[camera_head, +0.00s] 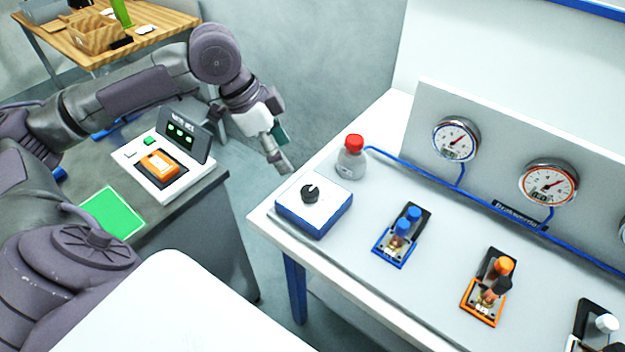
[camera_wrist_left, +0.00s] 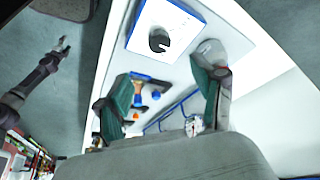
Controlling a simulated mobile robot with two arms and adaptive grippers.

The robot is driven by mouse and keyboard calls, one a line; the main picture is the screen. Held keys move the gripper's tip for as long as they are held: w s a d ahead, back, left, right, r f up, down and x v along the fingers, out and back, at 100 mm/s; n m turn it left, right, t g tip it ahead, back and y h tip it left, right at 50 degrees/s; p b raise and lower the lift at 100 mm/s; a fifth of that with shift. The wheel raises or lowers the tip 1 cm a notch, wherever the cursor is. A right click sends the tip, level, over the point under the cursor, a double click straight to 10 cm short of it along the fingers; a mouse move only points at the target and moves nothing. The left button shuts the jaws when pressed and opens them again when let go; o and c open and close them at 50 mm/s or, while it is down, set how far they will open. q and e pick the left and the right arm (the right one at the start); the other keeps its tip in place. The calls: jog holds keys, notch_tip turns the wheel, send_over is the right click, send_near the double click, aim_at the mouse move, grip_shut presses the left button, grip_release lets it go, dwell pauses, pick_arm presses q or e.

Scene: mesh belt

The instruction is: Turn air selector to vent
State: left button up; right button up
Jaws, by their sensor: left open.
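The air selector is a black round knob (camera_head: 310,193) with a white mark on a white-topped blue box (camera_head: 314,220), at the left end of the white bench. The knob also shows in the left wrist view (camera_wrist_left: 159,40), near the top. My left gripper (camera_head: 281,154) is open and empty, above and to the upper left of the box, apart from it. In the left wrist view its two green-padded fingers (camera_wrist_left: 166,88) stand wide apart, with the knob beyond them. The lettering around the knob is too small to read.
A grey bottle with a red cap (camera_head: 351,158) stands behind the box. Blue (camera_head: 401,236) and orange (camera_head: 485,287) valve units sit to the right, below gauges (camera_head: 456,139) on an upright panel. A grey counter with a device (camera_head: 165,165) is at left.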

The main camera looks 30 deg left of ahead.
aim_at(309, 190)
pick_arm(q)
jog(key=p+x, duration=0.1)
jog(key=x, duration=1)
jog(key=shift+d+f, duration=0.15)
jog(key=shift+f, duration=0.2)
jog(key=shift+w+f, duration=0.15)
jog(key=shift+f, duration=0.15)
jog(key=c, duration=1.1)
jog(key=shift+c, duration=0.2)
pick_arm(e)
jog(key=shift+s+a+r, duration=0.15)
jog(key=shift+s+r, duration=0.55)
jog(key=shift+s, duration=0.35)
